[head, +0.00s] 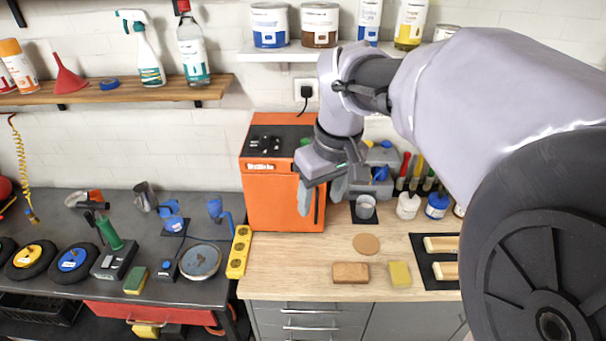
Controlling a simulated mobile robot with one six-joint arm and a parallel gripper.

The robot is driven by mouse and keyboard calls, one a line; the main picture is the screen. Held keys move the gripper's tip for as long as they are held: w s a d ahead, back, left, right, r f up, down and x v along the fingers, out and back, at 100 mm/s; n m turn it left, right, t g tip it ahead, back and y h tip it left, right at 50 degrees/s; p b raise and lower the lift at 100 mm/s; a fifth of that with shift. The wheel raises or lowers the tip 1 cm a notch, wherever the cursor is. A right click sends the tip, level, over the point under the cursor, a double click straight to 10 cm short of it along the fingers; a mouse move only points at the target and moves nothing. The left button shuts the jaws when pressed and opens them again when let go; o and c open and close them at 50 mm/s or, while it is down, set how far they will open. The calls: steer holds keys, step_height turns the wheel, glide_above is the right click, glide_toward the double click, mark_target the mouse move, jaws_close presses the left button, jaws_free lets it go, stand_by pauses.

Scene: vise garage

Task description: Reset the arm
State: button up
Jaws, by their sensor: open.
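My gripper (320,196) hangs in the air in front of the orange cabinet (284,200), above the wooden counter. Its two grey fingers point down and stand apart, with nothing seen between them. My arm reaches in from the right side of the head view, bends at the top centre and comes down to the gripper. The arm hides part of the wall, the shelf and the right side of the counter.
The wooden counter (310,285) holds a brown block (350,272), a yellow sponge (400,274), a cork disc (366,244) and a metal cup (365,206). A dark bench (150,285) with several tools and wheels is at left. Shelves with bottles (194,48) and cans (270,25) line the wall.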

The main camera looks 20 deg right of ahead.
steer(key=shift+s+f, duration=0.2)
steer(key=shift+s, duration=0.25)
steer(key=s+a+f+m+t+b, duration=0.1)
steer(key=s+a+f+m+b, duration=0.2)
steer(key=s+f+b, duration=0.4)
steer(key=s+a+f+m+t+y+b, duration=0.1)
steer(key=s+a+f+m+t+b, duration=0.1)
steer(key=s+a+f+b, duration=0.4)
step_height(320, 180, down, 5)
steer(key=s+m+b, duration=0.1)
steer(key=s+b, duration=0.1)
steer(key=b, duration=0.1)
steer(key=shift+y, duration=0.3)
steer(key=shift+d+r, duration=0.1)
